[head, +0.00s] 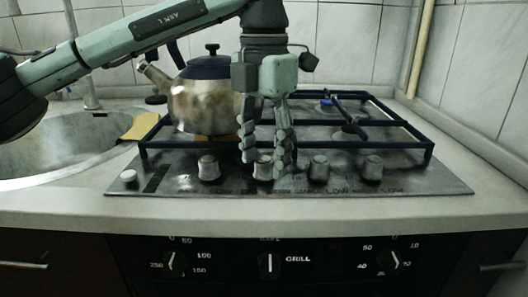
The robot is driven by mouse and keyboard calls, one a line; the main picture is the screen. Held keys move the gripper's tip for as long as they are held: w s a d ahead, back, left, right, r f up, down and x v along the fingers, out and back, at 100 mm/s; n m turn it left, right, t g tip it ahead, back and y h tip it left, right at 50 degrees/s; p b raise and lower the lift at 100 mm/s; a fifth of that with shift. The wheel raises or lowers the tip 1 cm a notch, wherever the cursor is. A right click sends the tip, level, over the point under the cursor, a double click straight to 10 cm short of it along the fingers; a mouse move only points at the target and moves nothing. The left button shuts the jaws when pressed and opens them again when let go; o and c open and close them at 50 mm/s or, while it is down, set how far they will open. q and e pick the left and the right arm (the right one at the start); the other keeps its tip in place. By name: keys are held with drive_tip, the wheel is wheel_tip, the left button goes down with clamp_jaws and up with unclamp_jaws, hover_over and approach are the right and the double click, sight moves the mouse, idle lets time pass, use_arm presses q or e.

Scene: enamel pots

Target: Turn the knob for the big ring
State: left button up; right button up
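My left gripper (265,163) points down at the front of the hob (440,186). Its two fingers are apart, with a grey hob knob (263,167) showing between their tips. I cannot tell whether the fingers touch this knob or stand just in front of it. Another knob (208,167) is to its left, and two more, a nearer one (318,168) and a farther one (373,168), are to its right. The big ring cannot be picked out, as the kettle and gripper hide part of the hob. My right gripper is not in view.
A steel kettle (197,105) with a dark blue lid stands on the left of the hob, close behind the gripper. A raised dark pan grate (350,140) frames the burners. A sink (60,150) and a yellow sponge (141,126) are at the left. The front counter is clear.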

sight(264, 158)
use_arm(q)
drive_tip(key=shift+r, duration=0.2)
wheel_tip(264, 158, up, 12)
drive_tip(key=shift+f, duration=0.2)
idle(0.5)
